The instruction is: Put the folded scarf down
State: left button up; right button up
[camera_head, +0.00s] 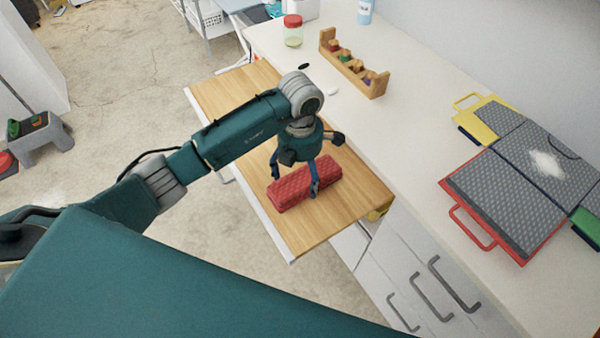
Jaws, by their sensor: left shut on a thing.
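The folded scarf (290,191) is a red, textured, oblong bundle over the wooden pull-out board (340,222), near its front end. My left gripper (298,186) points down at the scarf from above, its blue fingers closed on the scarf's two sides. The scarf looks to be on or just above the board; I cannot tell whether it touches. My right gripper is not in view.
A white counter (412,135) runs behind the board. It bears a wooden rack (352,65), a red-lidded jar (293,32) and grey folding panels with coloured handles (505,190). Drawers with grey handles (430,290) are below. A grey stool (40,135) stands at left.

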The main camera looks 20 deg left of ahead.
aim_at(300, 173)
pick_arm(q)
jog(key=shift+f, duration=0.15)
jog(key=o, duration=1.3)
jog(key=shift+c, duration=0.2)
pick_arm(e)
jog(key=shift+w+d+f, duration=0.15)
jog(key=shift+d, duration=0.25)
pick_arm(q)
jog(key=shift+r, duration=0.2)
jog(key=shift+w+r, duration=0.1)
jog(key=shift+r, duration=0.2)
notch_tip(300, 173, up, 10)
jog(key=b, duration=0.2)
jog(key=shift+b, duration=0.35)
jog(key=shift+r, duration=0.7)
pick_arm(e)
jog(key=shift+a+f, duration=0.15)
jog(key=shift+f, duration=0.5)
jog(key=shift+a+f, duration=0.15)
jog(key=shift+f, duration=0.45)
